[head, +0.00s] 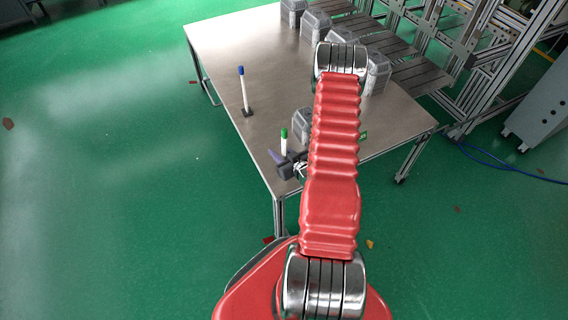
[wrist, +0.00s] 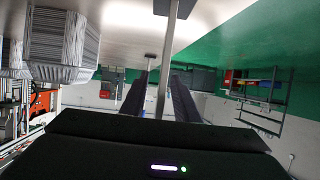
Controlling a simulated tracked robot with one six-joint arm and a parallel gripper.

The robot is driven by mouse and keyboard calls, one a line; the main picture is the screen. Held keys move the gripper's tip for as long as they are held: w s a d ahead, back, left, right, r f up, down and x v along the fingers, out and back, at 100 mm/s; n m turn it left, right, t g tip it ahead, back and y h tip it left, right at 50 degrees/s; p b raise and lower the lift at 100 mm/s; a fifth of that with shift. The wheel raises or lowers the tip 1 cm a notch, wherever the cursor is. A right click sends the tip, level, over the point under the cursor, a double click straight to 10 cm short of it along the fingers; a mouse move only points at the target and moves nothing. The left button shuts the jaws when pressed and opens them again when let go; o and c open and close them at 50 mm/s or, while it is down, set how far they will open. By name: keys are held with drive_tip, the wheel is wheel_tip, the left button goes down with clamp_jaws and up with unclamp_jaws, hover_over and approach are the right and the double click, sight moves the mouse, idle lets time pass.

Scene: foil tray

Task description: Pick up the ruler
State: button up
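I cannot make out a ruler in either view. My gripper (head: 288,165) is at the table's near left edge in the head view, low and partly behind my red arm. In the wrist view its two dark fingers (wrist: 158,98) are apart, with a pale upright shaft (wrist: 170,50) showing in the gap between them. I cannot tell whether the shaft is within their reach. A green-capped white marker (head: 283,142) stands just beyond the gripper in the head view. A blue-capped white marker (head: 243,90) stands on a small dark base farther back.
The metal table (head: 220,60) has bare room at its left and middle. A grey ribbed box (head: 303,124) is partly hidden by my arm; a box (wrist: 63,42) fills the wrist view's upper left. Several more boxes line the back right, beside metal frames (head: 480,60).

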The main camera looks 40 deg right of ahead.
sight(284, 131)
drive_tip(key=shift+c, duration=0.4)
clamp_jaws()
drive_tip(key=shift+r, duration=0.15)
wheel_tip(284, 131, up, 10)
idle(0.8)
idle(0.5)
